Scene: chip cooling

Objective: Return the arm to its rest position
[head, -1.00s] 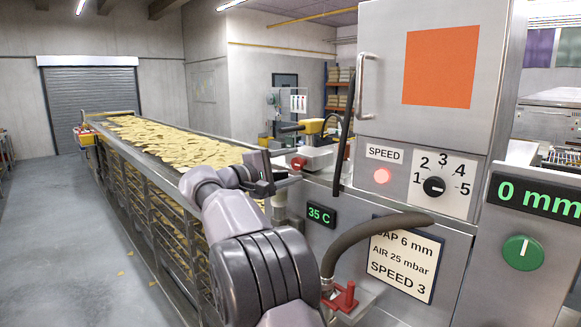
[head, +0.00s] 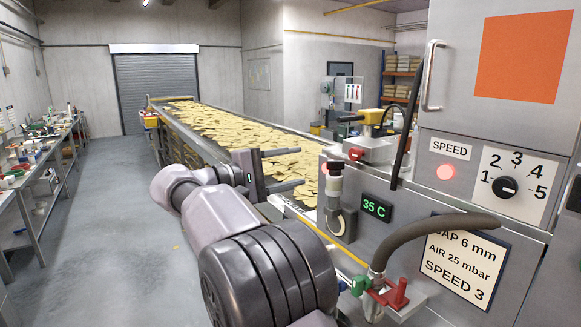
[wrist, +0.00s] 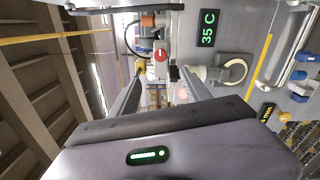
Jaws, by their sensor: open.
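My gripper (head: 302,168) is open, with its two fingers apart, one above the other, and nothing between them. It points right in the head view, in front of the chip-covered conveyor (head: 178,128) and left of the machine's control front. My arm reaches up from the bottom of the head view and bends at the wrist. In the wrist view the open fingers (wrist: 160,68) point up the picture, with the machine front beyond them.
The machine front has a speed knob (head: 507,187), a green 35 C display (head: 376,208) and a hose (head: 430,232) with a red valve handle (head: 396,293). A cluttered workbench (head: 42,160) stands at the left. The floor (head: 120,220) between is mostly clear.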

